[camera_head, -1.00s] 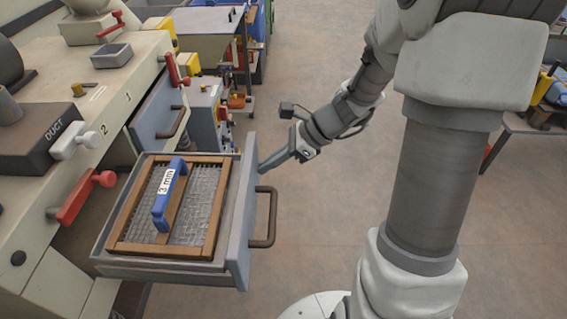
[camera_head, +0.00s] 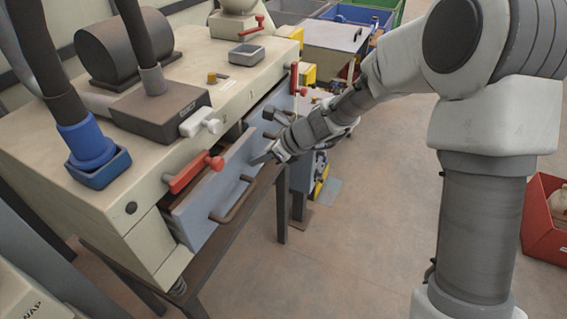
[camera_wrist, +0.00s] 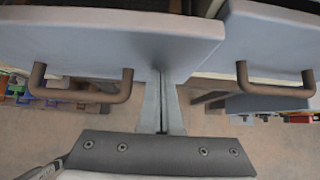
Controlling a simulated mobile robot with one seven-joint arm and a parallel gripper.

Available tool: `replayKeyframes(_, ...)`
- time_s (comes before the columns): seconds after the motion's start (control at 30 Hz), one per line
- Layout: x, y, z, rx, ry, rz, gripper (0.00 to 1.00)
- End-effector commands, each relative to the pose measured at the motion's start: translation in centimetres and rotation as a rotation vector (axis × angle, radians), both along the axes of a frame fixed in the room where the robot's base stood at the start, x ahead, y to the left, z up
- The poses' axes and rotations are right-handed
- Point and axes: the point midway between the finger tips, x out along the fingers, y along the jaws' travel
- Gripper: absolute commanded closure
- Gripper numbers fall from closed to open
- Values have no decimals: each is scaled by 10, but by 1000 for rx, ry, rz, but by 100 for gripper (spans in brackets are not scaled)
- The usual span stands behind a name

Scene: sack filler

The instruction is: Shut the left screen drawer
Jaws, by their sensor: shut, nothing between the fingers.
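The left screen drawer (camera_head: 207,203) is the nearer grey-blue front with a bar handle (camera_head: 233,203).
A second drawer front (camera_head: 272,118) lies farther along the cabinet (camera_head: 145,185), also partly out. A red lever (camera_head: 192,173) sits above the left drawer. A red bin (camera_head: 545,225) stands on the floor at right. The floor in front is clear.

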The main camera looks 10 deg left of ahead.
Motion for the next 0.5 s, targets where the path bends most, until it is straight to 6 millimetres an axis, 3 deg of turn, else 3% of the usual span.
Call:
replayKeyframes(0.2,8,25,1,0,0,1,100)
replayKeyframes(0.5,11,34,1,2,-1,1,100)
